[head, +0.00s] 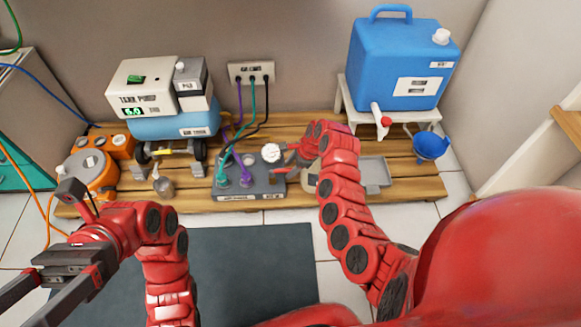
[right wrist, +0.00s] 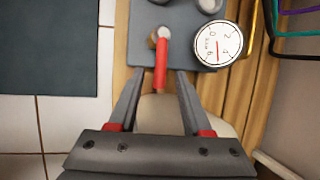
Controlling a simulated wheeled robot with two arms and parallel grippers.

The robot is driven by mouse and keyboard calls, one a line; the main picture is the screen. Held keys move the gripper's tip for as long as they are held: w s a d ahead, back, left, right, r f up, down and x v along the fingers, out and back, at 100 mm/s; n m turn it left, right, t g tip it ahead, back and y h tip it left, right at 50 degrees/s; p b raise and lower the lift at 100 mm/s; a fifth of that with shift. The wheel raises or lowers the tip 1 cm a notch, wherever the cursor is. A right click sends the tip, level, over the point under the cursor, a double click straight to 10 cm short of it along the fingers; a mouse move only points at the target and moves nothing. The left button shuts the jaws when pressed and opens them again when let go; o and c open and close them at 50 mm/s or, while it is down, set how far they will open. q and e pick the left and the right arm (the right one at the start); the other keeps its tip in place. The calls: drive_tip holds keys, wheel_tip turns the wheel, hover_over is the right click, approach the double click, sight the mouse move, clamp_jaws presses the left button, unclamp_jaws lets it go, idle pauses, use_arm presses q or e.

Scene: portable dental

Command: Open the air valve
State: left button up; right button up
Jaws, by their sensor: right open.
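The air valve's red lever (right wrist: 161,66) stands out from a pale pivot on the grey manifold block (right wrist: 138,38) in the right wrist view. My right gripper (right wrist: 158,74) is open, with one finger on each side of the lever's free end. The fingers look apart from the lever; I cannot tell their height against it. In the head view the right gripper (head: 292,164) is beside the manifold block (head: 250,190), partly hidden by its own arm. A round white gauge (right wrist: 218,43) sits beside the lever. My left gripper (head: 36,303) is open and empty at lower left.
A wooden pallet (head: 400,190) carries the block, a grey tray (head: 376,172), a compressor with a blue tank (head: 172,124), and a blue water jug (head: 395,65) on a white stand. Hoses run from the block to a wall outlet (head: 251,72). A dark mat (head: 240,265) lies in front.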

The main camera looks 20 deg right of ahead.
clamp_jaws()
idle(1.4)
